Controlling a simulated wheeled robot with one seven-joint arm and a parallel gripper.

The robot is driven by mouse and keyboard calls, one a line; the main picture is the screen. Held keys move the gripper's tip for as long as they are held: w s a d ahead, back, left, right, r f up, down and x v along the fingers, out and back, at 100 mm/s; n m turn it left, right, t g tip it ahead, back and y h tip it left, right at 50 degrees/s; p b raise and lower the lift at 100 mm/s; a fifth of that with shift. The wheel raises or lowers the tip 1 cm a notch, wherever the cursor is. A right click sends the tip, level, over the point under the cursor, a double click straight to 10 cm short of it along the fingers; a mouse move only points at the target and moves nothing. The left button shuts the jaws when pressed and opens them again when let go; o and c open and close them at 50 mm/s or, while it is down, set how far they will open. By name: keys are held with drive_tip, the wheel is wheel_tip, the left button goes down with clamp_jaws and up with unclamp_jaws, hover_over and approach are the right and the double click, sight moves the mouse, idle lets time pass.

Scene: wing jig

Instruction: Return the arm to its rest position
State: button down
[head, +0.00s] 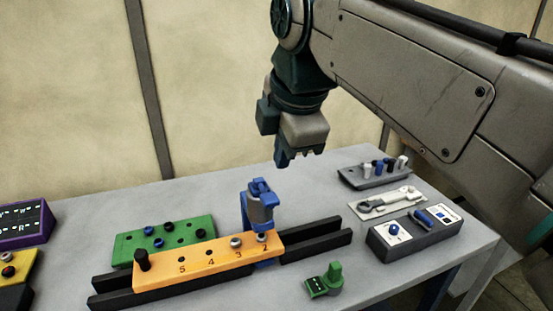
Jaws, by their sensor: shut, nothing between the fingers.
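My gripper (298,155) hangs from my arm at the upper middle, fingers pointing down. Its fingers are shut and hold nothing. It is in the air above the table, above and a little right of a blue and grey tool (260,205). A clear gap shows between the fingertips and that tool. My arm comes in from the upper right and covers part of the back wall.
The grey table (400,285) carries an orange numbered bar (195,268) on black rails (318,235). A green plate (185,236) lies behind it, a green device (326,281) in front. A control box (415,238), wrench tray (388,203) and peg rack (372,176) are at right.

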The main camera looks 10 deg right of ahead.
idle(0.4)
drive_tip(key=s+d+f+m, duration=0.2)
drive_tip(key=d+f+m, duration=0.1)
drive_tip(key=f+m, duration=0.4)
drive_tip(key=s+d+f+m+g+p, duration=0.1)
drive_tip(key=s+d+f+m, duration=0.1)
drive_tip(key=f+m, duration=0.5)
drive_tip(key=s+d+f+m+h, duration=0.1)
drive_tip(key=s+d+f+m, duration=0.2)
drive_tip(key=f+m, duration=0.4)
wheel_tip(320, 180, down, 2)
drive_tip(key=shift+d+f+g+p, duration=0.25)
drive_tip(key=shift+d+g+p, duration=0.1)
drive_tip(key=shift+d, duration=0.1)
